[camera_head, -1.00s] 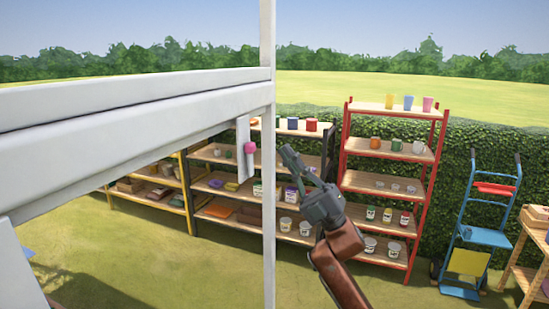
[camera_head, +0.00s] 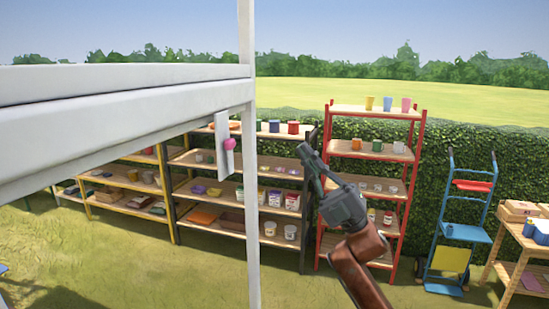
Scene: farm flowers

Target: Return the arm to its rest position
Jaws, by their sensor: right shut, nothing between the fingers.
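My right gripper (camera_head: 309,158) is in the middle of the view, at the end of my reddish-brown arm (camera_head: 360,265) that comes up from the bottom. Its dark fingers are together and point up and to the left, with nothing between them. It shows in front of the red shelf rack and the dark-framed shelf rack. My left gripper is not in view.
A white frame with a post (camera_head: 247,180) fills the left, close by; a pink knob (camera_head: 233,143) shows beside it. Behind stand a red shelf rack (camera_head: 417,150) and a dark-framed rack (camera_head: 308,200). A blue hand truck (camera_head: 466,233) and a wooden table (camera_head: 507,262) are at right.

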